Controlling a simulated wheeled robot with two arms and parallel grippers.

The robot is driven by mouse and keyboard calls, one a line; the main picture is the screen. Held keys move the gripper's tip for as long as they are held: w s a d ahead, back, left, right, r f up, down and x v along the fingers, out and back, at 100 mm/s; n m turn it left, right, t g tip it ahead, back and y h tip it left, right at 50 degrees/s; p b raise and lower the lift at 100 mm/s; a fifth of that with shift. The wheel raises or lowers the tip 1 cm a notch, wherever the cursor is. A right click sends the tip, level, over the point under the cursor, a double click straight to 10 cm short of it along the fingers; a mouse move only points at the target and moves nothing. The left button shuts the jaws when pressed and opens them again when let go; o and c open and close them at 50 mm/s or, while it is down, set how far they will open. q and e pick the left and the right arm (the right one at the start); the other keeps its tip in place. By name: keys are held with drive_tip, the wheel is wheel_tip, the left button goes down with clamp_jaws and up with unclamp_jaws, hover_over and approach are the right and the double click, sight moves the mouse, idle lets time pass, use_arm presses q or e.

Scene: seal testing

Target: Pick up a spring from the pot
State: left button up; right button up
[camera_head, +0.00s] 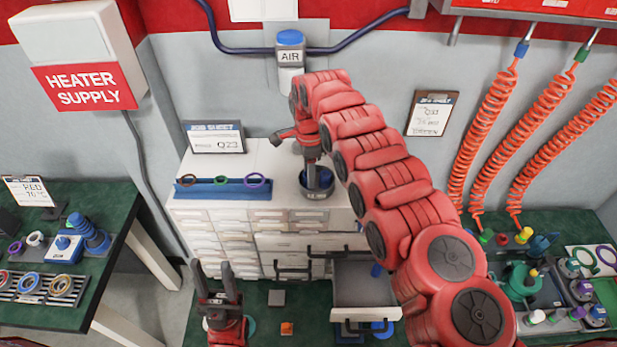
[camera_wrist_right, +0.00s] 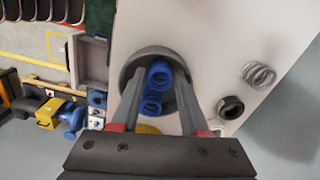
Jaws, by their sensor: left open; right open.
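A dark pot (camera_head: 316,191) stands on top of the white drawer cabinet. In the right wrist view, the round grey pot (camera_wrist_right: 143,54) holds blue springs (camera_wrist_right: 159,74), with a yellowish thing partly hidden low between the fingers. My right gripper (camera_wrist_right: 160,80) is open over the pot, its fingers on either side of the blue springs and not closed on them. In the head view, the right gripper (camera_head: 318,180) points down at the pot, its tips hard to make out. My left gripper (camera_head: 220,268) is open and empty, pointing up in front of the cabinet.
A grey spring (camera_wrist_right: 258,75) and a dark ring (camera_wrist_right: 230,107) lie beside the pot. A blue rack with rings (camera_head: 222,188) and a job sheet (camera_head: 215,138) stand left of it. An open drawer (camera_head: 365,285) juts out below. Side tables stand left and right.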

drive_tip(key=shift+f, duration=0.75)
drive_tip(key=shift+c, duration=0.2)
clamp_jaws()
drive_tip(key=shift+d+r, duration=0.1)
